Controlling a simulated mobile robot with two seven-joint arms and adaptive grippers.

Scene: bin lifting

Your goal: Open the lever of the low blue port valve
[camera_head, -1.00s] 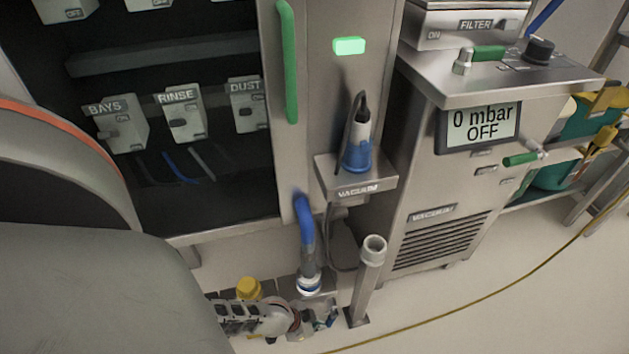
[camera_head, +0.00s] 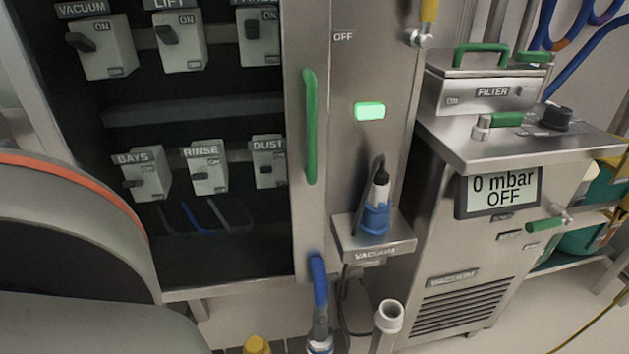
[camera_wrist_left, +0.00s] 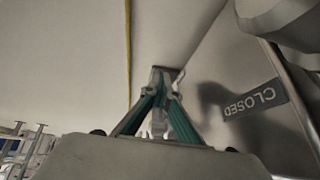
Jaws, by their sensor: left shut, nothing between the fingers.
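My left gripper is outside the current head view. My right gripper is not in view.
A grey upright tube (camera_head: 389,318) stands right of the blue pipe, and a yellow cap (camera_head: 257,345) to its left. The vacuum unit (camera_head: 500,190) reads 0 mbar OFF. In the wrist view, grey metal parts (camera_wrist_left: 285,15) crowd the upper right; pale floor lies left.

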